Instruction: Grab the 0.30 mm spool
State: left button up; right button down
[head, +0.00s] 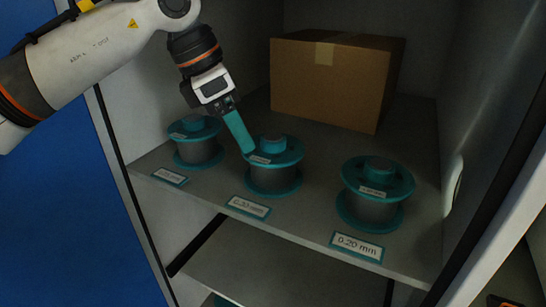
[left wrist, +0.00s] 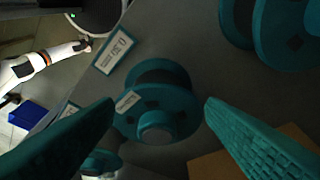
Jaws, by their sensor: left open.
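The 0.30 mm spool (head: 273,181) stands upright on the shelf in the middle of a row of three, with teal flanges and a grey wound core. A tag at the shelf edge (head: 249,207) in front of it seems to read 0.30 mm. My left gripper (head: 246,149) is open and reaches down at this spool's upper left rim in the head view. In the left wrist view the spool (left wrist: 157,121) lies between the two teal fingers, with room on both sides; contact cannot be told.
Another spool (head: 197,151) stands close on the left, its tag unreadable. The spool tagged 0.20 mm (head: 370,208) stands on the right. A cardboard box (head: 330,84) sits behind. Cabinet walls close in the shelf (head: 313,211); a lower shelf (head: 268,262) lies beneath.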

aim_at(273, 136)
pick_arm(q)
jog(key=d, duration=0.1)
jog(key=d+p, duration=0.1)
jog(key=shift+w+d+r, duration=0.15)
jog(key=shift+d+r, duration=0.05)
jog(key=shift+d, duration=0.2)
jog(key=shift+w+d+f+p, duration=0.15)
jog(key=shift+d+p, duration=0.1)
jog(key=shift+d, duration=0.25)
jog(key=shift+w+d+f+p, duration=0.1)
jog(key=shift+w+d+p, duration=0.1)
jog(key=shift+d, duration=0.3)
jog(key=shift+d+f, duration=0.15)
jog(key=shift+f, duration=0.35)
jog(key=shift+c, duration=0.3)
grip_shut()
pick_arm(e)
jog(key=shift+w+r, duration=0.75)
jog(key=shift+r, duration=0.35)
